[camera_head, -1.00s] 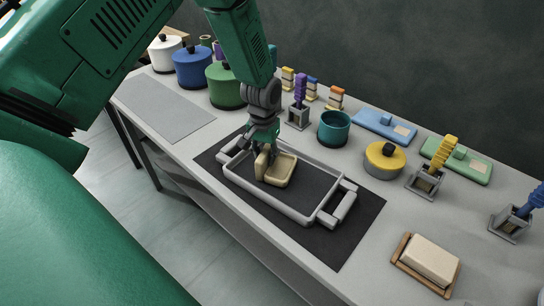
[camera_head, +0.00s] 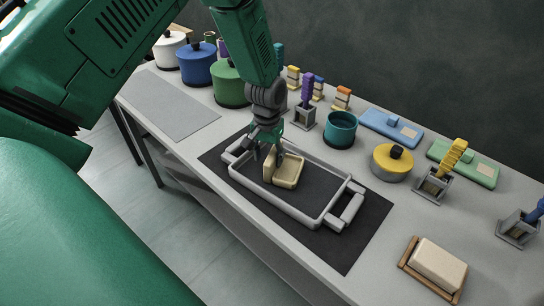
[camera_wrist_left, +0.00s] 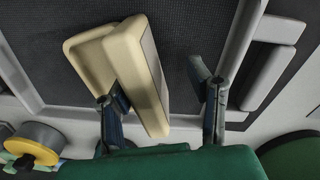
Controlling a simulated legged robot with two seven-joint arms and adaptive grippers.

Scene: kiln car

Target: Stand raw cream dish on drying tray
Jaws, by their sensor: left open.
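The raw cream dish (camera_head: 289,172) is in the grey-framed drying tray (camera_head: 328,217), toward its back left. It has a shallow pan and a thicker upright wall on its left side. It also shows in the left wrist view (camera_wrist_left: 148,82). My left gripper (camera_head: 266,153) is over the dish with its fingers spread. In the left wrist view, my left gripper (camera_wrist_left: 160,103) has one finger against or very near the dish and the other apart from it, with a clear gap. The dish's underside is hidden. My right gripper is not in view.
The tray lies on a dark mat (camera_head: 347,256) on the grey bench. Behind it stand a teal pot (camera_head: 340,131), a yellow lidded pot (camera_head: 391,164) and a green pot (camera_head: 230,88). A block on a wooden stand (camera_head: 437,266) is at front right. Bare tray floor lies right of the dish.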

